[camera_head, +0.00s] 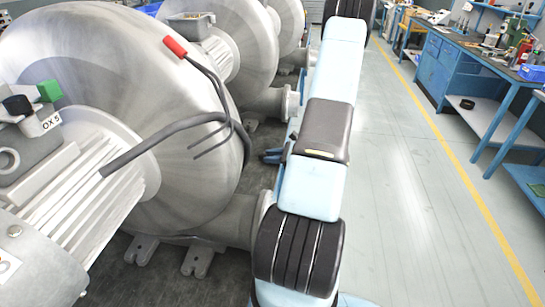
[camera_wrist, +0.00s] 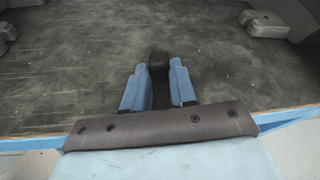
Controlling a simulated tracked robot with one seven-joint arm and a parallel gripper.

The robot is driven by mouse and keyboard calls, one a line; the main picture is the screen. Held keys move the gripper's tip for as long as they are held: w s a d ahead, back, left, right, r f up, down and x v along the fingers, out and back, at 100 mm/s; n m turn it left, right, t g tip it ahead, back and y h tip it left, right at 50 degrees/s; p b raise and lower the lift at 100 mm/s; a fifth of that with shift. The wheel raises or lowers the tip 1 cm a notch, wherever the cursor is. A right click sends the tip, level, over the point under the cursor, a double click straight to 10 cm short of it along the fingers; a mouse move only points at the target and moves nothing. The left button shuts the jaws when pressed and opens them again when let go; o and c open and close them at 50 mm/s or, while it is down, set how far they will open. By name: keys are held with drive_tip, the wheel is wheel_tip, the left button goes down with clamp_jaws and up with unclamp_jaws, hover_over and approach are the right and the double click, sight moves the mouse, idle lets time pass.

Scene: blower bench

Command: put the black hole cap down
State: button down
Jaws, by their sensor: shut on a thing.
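My gripper (camera_wrist: 158,85) has its two blue fingers closed around a black piece, the black hole cap (camera_wrist: 158,62). The rounded top of the cap shows between and just beyond the fingertips, and the fingers hide the rest of it. The cap is over the dark, scuffed bench top (camera_wrist: 90,60); I cannot tell whether it touches the surface. In the head view, a blue part of my gripper (camera_head: 272,156) shows low beside the blowers, mostly hidden by my arm, and the cap cannot be seen there.
Grey metal feet (camera_wrist: 264,23) stand at the far corners of the wrist view, with clear surface between them. Large silver blowers (camera_head: 100,70) fill the left of the head view. A green plug (camera_head: 49,91) and a red-ended cable (camera_head: 175,46) are on the nearest blower.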

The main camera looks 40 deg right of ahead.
drive_tip(key=shift+s+f, duration=0.1)
drive_tip(key=shift+f, duration=0.35)
drive_tip(key=shift+s+f, duration=0.1)
drive_tip(key=shift+f, duration=0.1)
drive_tip(key=c, duration=1.2)
unclamp_jaws()
drive_tip(key=shift+a, duration=0.1)
drive_tip(key=shift+r, duration=0.5)
drive_tip(key=v, duration=1.2)
drive_tip(key=shift+r, duration=0.2)
